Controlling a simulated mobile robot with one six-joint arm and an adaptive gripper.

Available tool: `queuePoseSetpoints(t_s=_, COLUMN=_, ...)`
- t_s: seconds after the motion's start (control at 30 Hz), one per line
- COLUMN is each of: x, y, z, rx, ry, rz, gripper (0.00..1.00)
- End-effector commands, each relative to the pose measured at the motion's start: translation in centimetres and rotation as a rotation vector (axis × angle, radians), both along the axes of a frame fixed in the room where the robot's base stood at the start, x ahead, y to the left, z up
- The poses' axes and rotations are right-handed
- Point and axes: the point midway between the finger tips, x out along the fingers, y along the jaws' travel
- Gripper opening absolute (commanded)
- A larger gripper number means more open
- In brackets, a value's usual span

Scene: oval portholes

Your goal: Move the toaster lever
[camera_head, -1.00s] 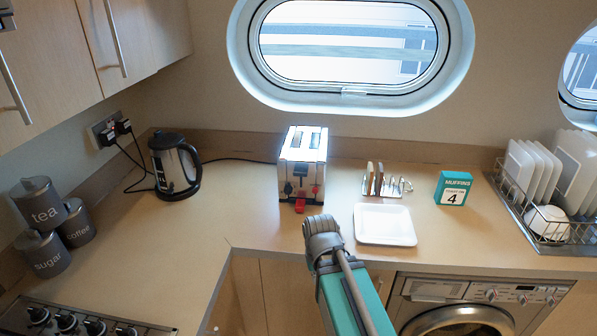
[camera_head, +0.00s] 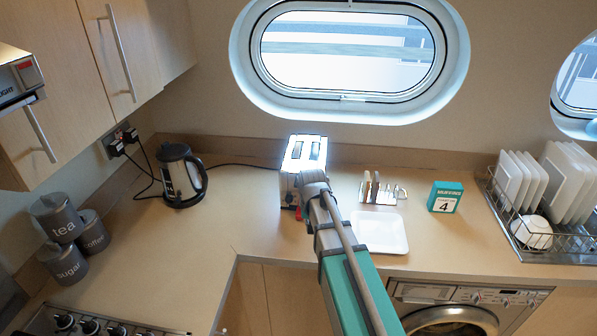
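The toaster (camera_head: 303,153) is a silver and white two-slot one. It stands on the counter below the large oval porthole. A bit of red (camera_head: 298,213) shows low on its front; my arm hides most of that front, and I cannot make out the lever. My arm reaches up from the bottom of the view, and its grey end, my gripper (camera_head: 312,180), is in front of the toaster. Its fingers are hidden or too small to tell, so I cannot see whether they touch the toaster.
A white plate (camera_head: 380,234) lies right of my arm, with a toast rack (camera_head: 382,190) behind it. A kettle (camera_head: 180,176) and grey canisters (camera_head: 57,217) are left. Counter left of the toaster is clear.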

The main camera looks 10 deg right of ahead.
Motion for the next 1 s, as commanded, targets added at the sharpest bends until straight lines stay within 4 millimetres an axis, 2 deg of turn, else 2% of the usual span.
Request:
queuePoseSetpoints(t_s=0.03, x=1.8, y=0.0, z=2.1, rx=-0.001, ry=-0.004, rz=-0.01, gripper=0.0)
queuePoseSetpoints(t_s=0.4, x=9.9, y=0.1, z=9.3, rx=-0.004, ry=-0.032, rz=-0.098, gripper=0.0)
queuePoseSetpoints(t_s=0.6, x=13.6, y=0.2, z=12.4, rx=-0.006, ry=-0.046, rz=-0.14, gripper=0.0)
queuePoseSetpoints(t_s=0.8, x=15.5, y=0.2, z=13.8, rx=-0.006, ry=-0.053, rz=-0.163, gripper=0.0)
queuePoseSetpoints(t_s=1.0, x=15.8, y=0.3, z=13.9, rx=-0.006, ry=-0.056, rz=-0.169, gripper=0.0)
